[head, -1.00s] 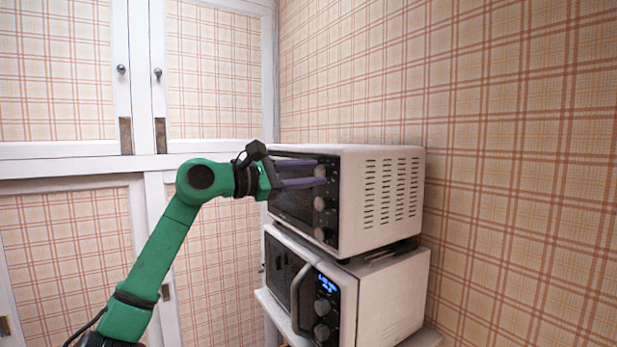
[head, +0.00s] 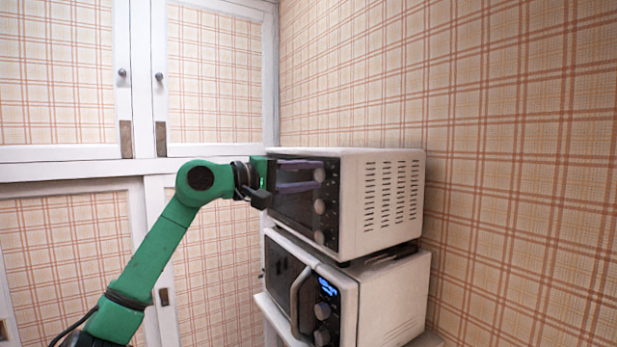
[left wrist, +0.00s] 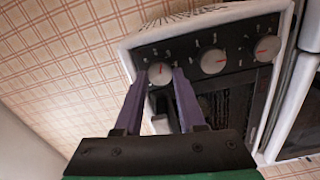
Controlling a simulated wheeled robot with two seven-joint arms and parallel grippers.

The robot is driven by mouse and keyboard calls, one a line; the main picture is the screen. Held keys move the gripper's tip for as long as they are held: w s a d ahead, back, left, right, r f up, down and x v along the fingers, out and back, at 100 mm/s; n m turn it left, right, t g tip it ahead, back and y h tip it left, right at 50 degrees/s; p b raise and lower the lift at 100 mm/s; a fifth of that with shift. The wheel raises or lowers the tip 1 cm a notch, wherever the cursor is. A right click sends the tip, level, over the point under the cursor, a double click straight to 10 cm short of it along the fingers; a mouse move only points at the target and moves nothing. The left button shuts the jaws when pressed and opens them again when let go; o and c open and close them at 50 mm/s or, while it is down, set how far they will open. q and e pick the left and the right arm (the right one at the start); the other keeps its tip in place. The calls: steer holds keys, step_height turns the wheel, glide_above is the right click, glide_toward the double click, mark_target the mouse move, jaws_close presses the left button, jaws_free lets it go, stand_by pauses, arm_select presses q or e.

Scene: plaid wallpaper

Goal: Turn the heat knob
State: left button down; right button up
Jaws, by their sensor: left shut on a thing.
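A white toaster oven (head: 350,156) with a dark front panel carries three round grey knobs in a column. My left gripper (head: 319,179) reaches in from the left with its two purple fingers on the top knob (head: 319,175). In the left wrist view the fingers are closed on either side of this knob (left wrist: 160,73), which has a red pointer mark and numbers around it. The middle knob (left wrist: 213,62) and the bottom knob (left wrist: 267,48) are free and also have red marks. I cannot read which knob is for heat. My right gripper is not in view.
A white microwave (head: 390,295) with a lit blue display, a curved handle and its own knobs stands under the oven. White cabinets (head: 160,163) with plaid panels are behind on the left. A plaid wall (head: 500,150) closes off the right side.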

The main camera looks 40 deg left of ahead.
arm_select(q)
steer(key=shift+m, duration=2.2)
steer(key=c, duration=0.8)
jaws_free()
steer(key=shift+o, duration=0.2)
steer(key=shift+s+f+b, duration=0.15)
steer(key=shift+s+b, duration=0.05)
steer(key=shift+b, duration=0.2)
steer(key=b+v, duration=0.7)
steer(key=v, duration=0.7)
steer(key=shift+b, duration=0.4)
